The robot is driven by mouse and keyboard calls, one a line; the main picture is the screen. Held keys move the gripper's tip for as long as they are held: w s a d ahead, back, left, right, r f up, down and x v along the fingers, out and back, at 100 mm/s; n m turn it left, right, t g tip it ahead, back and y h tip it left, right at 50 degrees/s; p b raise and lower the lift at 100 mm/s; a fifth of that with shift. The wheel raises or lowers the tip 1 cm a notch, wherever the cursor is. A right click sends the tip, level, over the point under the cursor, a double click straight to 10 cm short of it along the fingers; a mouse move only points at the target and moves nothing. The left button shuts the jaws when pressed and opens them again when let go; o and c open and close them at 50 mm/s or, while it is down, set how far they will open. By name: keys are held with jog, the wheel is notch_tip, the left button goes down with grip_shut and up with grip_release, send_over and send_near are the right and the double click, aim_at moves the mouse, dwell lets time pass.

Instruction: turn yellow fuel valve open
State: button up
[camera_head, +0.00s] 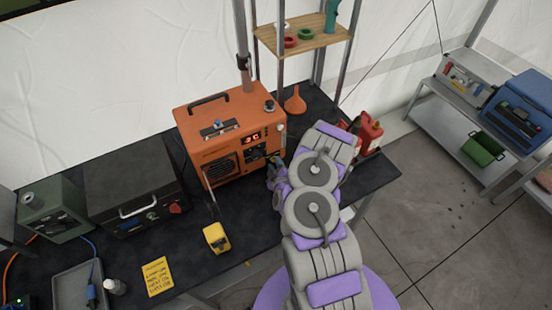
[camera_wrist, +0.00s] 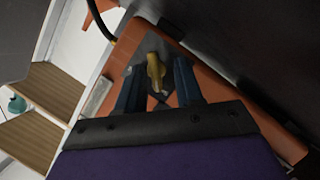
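The yellow fuel valve (camera_wrist: 155,72) is a small knob on a dark plate on the orange heater, in the wrist view. My gripper (camera_wrist: 158,80) has its two dark fingers apart, one on each side of the valve. A gap shows between the fingers and the knob, and I cannot tell if either touches it. In the head view, the orange heater (camera_head: 215,130) stands on the dark table with a red digital display. My gripper (camera_head: 277,166) is at the heater's right front there, and my arm hides the valve.
A black case (camera_head: 135,195) stands left of the heater. A yellow tool (camera_head: 216,238) and a yellow note (camera_head: 157,277) lie in front. An orange funnel (camera_head: 295,103) and a red fuel can (camera_head: 368,133) stand to the right. A wooden shelf (camera_head: 305,38) is behind.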

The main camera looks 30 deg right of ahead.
jog(key=shift+w+a, duration=0.15)
jog(key=shift+a, duration=0.3)
jog(key=shift+d, duration=0.95)
jog(key=shift+c, duration=0.6)
jog(key=shift+d+f, duration=0.1)
jog(key=shift+d, duration=0.3)
jog(key=c, duration=0.3)
jog(key=shift+a, duration=0.4)
grip_shut()
jog(key=shift+a, duration=0.3)
jog(key=shift+r, duration=0.2)
jog(key=shift+d, duration=0.15)
